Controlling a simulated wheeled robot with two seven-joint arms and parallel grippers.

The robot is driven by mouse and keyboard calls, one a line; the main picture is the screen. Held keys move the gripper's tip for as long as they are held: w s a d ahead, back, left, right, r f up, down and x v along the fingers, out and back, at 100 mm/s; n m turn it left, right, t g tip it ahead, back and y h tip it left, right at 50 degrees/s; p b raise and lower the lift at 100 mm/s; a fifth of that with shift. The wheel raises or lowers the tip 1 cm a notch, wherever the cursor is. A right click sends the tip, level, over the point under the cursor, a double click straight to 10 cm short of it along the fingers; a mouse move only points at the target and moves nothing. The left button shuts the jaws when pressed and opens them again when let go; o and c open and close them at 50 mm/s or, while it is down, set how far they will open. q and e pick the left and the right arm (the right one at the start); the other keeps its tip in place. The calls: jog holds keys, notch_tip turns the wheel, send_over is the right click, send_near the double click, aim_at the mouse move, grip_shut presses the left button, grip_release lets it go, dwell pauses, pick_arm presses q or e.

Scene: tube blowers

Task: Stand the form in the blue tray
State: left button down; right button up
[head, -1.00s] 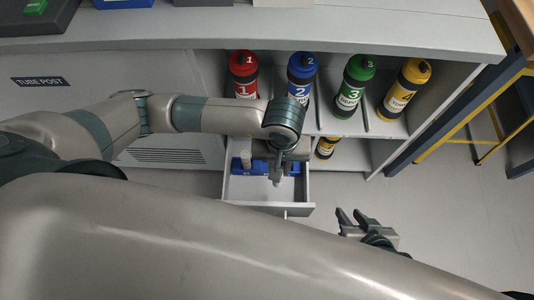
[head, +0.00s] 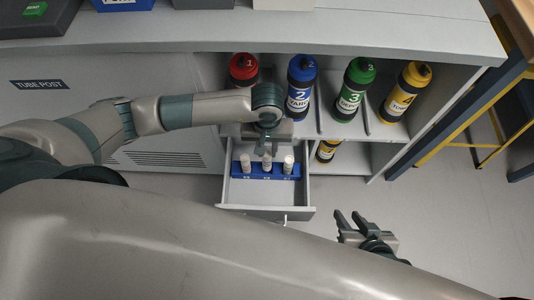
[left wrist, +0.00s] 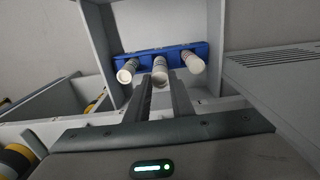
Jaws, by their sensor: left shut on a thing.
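Three pale rolls, looking like rolled forms, stand upright in a blue rack (head: 237,170) inside the open drawer; the rack also shows in the left wrist view (left wrist: 122,62). My left gripper (head: 266,152) is over the middle roll (head: 266,166). In the left wrist view its fingers (left wrist: 161,84) lie on either side of the middle roll (left wrist: 160,68), shut on it. Whether the roll's foot has left the rack is unclear. A blue tray (head: 124,5) with white lettering is cut off at the top of the head view. My right gripper (head: 352,224) is open and empty.
The drawer (head: 262,212) stands out below the counter (head: 250,35). Red (head: 243,70), blue (head: 301,85), green (head: 355,90) and yellow (head: 405,90) numbered canisters stand on the shelf close right of my left arm.

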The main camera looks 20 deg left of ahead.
aim_at(267, 154)
pick_arm(q)
notch_tip(267, 154, down, 3)
jog(key=shift+f, duration=0.4)
pick_arm(e)
jog(key=shift+w+a, duration=0.1)
jog(key=shift+w, duration=0.1)
pick_arm(q)
jog(key=shift+f, duration=0.1)
jog(key=c, duration=1.5)
grip_release()
jog(key=shift+c, duration=0.2)
pick_arm(e)
jog(key=shift+w+a+r, duration=0.1)
pick_arm(q)
jog(key=shift+r, duration=0.35)
notch_tip(267, 154, up, 10)
jog(key=p, duration=0.6)
jog(key=shift+r, duration=0.1)
jog(key=shift+r+p, duration=0.3)
jog(key=shift+r, duration=0.35)
pick_arm(e)
jog(key=s+d+f+g+h, duration=0.2)
jog(key=s+d+f+g, duration=0.1)
jog(key=d, duration=0.4)
jog(key=shift+s+d+g+h, duration=0.3)
jog(key=shift+s+d+g, duration=0.1)
jog(key=shift+s+g, duration=0.4)
